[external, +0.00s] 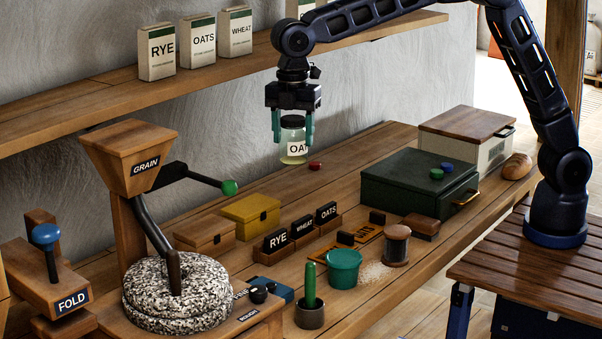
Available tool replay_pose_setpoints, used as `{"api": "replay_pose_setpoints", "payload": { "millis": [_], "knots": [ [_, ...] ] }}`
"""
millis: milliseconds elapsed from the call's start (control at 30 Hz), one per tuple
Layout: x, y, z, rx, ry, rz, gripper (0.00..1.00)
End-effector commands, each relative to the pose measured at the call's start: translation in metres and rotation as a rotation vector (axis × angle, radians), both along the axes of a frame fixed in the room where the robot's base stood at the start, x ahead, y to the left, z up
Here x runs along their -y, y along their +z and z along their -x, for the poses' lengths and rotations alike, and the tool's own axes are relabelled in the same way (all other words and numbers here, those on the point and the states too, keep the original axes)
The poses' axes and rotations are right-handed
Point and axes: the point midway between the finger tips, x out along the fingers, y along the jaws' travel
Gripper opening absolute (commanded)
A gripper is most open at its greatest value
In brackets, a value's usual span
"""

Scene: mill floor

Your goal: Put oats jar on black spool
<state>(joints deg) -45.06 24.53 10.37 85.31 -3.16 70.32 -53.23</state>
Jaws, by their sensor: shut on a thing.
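The jar hangs upright, seemingly above the bench near the wall. A spool-shaped piece (397,246) with brown round ends and a darker middle stands on the front of the bench, to the right of and below my gripper in the picture. I cannot tell whether this is the black spool.
A green box (400,185) with two discs on top and a wood-topped box (455,147) stand at the right. A teal pot (344,268), labelled card holders (300,234) and a yellow box (250,215) crowd the middle. The grain mill (180,290) is at left.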

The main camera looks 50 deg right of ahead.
Motion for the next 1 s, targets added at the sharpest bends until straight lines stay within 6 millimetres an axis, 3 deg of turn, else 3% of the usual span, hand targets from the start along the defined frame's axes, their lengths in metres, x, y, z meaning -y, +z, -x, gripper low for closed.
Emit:
{"api": "replay_pose_setpoints", "payload": {
  "millis": [333, 700, 1000],
  "knots": [
    [0.069, 0.019, 0.060, 0.005, 0.058, -0.001, 0.24],
    [0.144, 0.021, 0.125, 0.012, 0.113, 0.007, 0.24],
    [0.183, 0.014, 0.157, 0.018, 0.138, 0.013, 0.24]
  ]
}}
